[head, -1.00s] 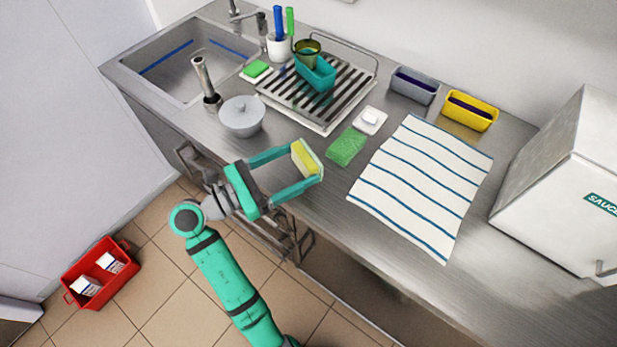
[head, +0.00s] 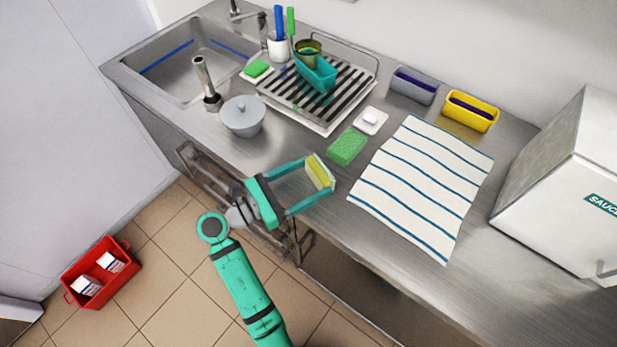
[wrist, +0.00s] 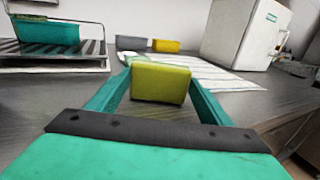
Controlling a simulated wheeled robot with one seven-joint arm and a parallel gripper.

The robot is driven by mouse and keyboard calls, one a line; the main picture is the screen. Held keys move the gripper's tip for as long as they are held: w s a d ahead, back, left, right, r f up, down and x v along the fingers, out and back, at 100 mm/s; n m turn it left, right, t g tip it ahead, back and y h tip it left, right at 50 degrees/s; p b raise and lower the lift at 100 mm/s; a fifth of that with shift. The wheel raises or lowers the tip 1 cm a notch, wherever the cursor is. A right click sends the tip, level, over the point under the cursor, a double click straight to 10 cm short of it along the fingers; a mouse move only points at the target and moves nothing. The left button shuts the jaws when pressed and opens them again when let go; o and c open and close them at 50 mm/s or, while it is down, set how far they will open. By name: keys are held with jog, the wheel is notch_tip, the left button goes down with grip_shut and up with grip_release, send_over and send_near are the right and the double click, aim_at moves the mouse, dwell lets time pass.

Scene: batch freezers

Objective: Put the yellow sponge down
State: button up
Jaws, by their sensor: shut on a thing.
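The yellow sponge (head: 319,173) has a pale layer on one side. My gripper (head: 320,176) is shut on it, with one teal finger on each side. The sponge is over the front part of the steel counter, left of the striped towel and just in front of the green sponge. In the wrist view the yellow sponge (wrist: 160,83) sits level between the fingertips. I cannot tell whether its underside touches the counter.
A green sponge (head: 347,146) and a white soap dish (head: 371,121) lie behind. A striped towel (head: 425,185) is to the right. Bare counter (head: 325,225) lies in front.

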jog(key=shift+f, duration=0.15)
jog(key=o, duration=1.2)
jog(key=shift+s+a+r, duration=0.1)
jog(key=shift+a+r, duration=0.1)
jog(key=v, duration=1.1)
jog(key=shift+s+a, duration=0.2)
jog(key=shift+s, duration=0.05)
jog(key=shift+f, duration=0.1)
